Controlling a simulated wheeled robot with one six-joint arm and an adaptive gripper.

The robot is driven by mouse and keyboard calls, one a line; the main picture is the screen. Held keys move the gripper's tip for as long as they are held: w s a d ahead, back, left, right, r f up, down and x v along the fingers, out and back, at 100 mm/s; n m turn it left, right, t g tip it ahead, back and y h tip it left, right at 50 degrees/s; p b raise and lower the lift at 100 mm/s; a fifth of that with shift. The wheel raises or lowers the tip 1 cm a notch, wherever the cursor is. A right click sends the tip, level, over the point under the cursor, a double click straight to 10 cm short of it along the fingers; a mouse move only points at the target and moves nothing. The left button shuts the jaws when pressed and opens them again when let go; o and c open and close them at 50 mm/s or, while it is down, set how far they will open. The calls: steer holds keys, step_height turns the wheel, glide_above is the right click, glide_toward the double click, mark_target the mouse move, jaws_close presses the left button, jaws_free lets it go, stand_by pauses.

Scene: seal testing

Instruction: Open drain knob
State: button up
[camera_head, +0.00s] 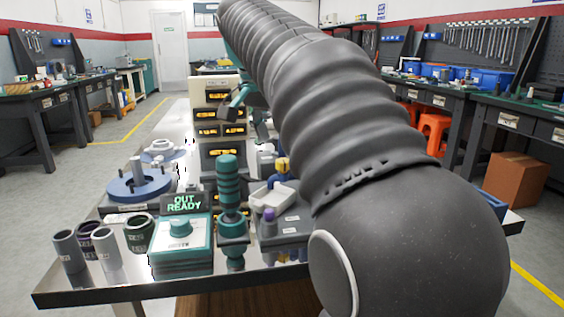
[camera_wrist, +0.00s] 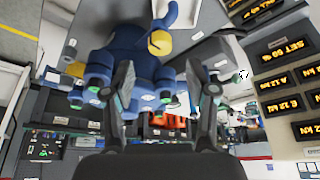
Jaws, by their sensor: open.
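My gripper (camera_wrist: 160,70) is open in the wrist view, its two dark fingers apart with no object held between them. Behind and beyond the fingers is a blue fitting (camera_wrist: 130,52) with several green-ended stubs and a yellow part. One green-ended stub (camera_wrist: 97,88) is just left of the left finger. I cannot tell which part is the drain knob, or whether a finger touches the fitting. In the head view my dark ribbed arm covers much of the right side, and a small blue and yellow part (camera_head: 283,168) shows beside it.
Display panels (camera_wrist: 290,85) stand at the right in the wrist view.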

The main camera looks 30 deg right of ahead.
mark_target(283, 161)
steer(key=x, duration=0.6)
steer(key=shift+b, duration=0.4)
jaws_close()
